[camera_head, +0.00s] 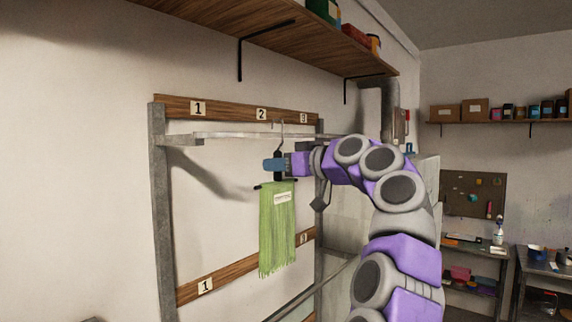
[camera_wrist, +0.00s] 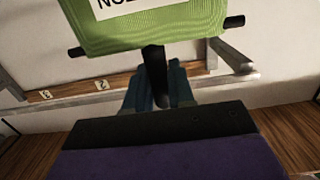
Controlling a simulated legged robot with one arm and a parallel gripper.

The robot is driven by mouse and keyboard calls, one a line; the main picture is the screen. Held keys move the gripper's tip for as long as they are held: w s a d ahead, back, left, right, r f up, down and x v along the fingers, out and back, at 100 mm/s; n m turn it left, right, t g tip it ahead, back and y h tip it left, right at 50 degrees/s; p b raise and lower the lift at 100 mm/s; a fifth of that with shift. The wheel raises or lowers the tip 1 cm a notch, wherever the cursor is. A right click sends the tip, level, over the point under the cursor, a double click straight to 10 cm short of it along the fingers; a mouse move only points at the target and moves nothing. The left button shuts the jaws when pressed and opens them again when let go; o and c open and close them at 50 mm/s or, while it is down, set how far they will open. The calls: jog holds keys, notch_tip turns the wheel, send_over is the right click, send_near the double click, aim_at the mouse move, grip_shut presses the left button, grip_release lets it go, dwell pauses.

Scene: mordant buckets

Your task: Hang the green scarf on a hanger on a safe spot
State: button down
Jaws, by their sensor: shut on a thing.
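The green scarf (camera_head: 277,235) hangs on a black hanger (camera_head: 278,163) with a white label on its upper part. My gripper (camera_head: 276,165) is shut on the hanger's dark stem, above the scarf. The hanger's hook reaches up at the upper rail (camera_head: 240,135), near the number 2 and 3 labels; I cannot tell whether it rests on the rail. In the wrist view the blue fingers (camera_wrist: 158,88) close around the black stem, and the scarf (camera_wrist: 150,22) shows at the top with part of its label.
The rack has wooden boards with numbered signs, an upper one (camera_head: 232,111) and a lower one (camera_head: 235,272). The upper rail is otherwise empty to the left. A wall shelf (camera_head: 270,38) hangs above. A grey pipe (camera_head: 388,95) and cabinet stand right of the rack.

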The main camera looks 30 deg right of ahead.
jog(key=f+p+x, duration=0.1)
jog(key=x, duration=0.7)
jog(key=shift+w+a+f, duration=0.2)
jog(key=shift+a+f, duration=0.05)
jog(key=shift+a, duration=0.2)
jog(key=c, duration=1.4)
grip_release()
jog(key=o, duration=0.5)
jog(key=shift+a, duration=0.5)
